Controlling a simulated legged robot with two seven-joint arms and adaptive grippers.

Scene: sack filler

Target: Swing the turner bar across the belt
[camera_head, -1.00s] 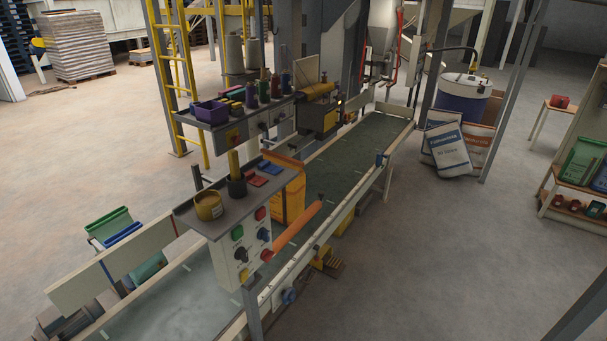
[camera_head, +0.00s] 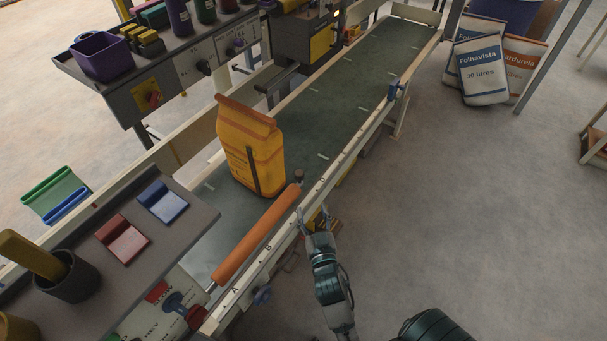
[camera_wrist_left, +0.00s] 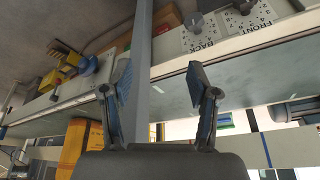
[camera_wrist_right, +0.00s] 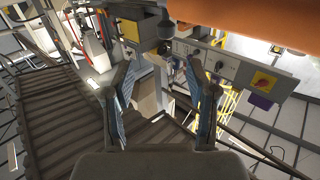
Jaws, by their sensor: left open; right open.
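The turner bar (camera_head: 257,236), an orange roller, lies along the near rail of the green belt (camera_head: 345,78), roughly parallel to it. A dark knob (camera_head: 298,176) sits at its far end. A yellow-orange sack (camera_head: 250,150) stands upright on the belt just beyond the bar. My right gripper (camera_head: 314,212) is open and empty outside the near rail, close below the knob end. In the right wrist view an orange surface, apparently the bar (camera_wrist_right: 250,25), fills the upper right, beyond the open fingers. My left gripper (camera_wrist_left: 158,68) is open; a grey post (camera_wrist_left: 141,60) shows between its fingers.
Another panel with knobs (camera_head: 205,65) stands at upper left. The near rail (camera_head: 330,175) carries letters and blue knobs. The floor at right is clear; filled sacks (camera_head: 480,75) stand farther back.

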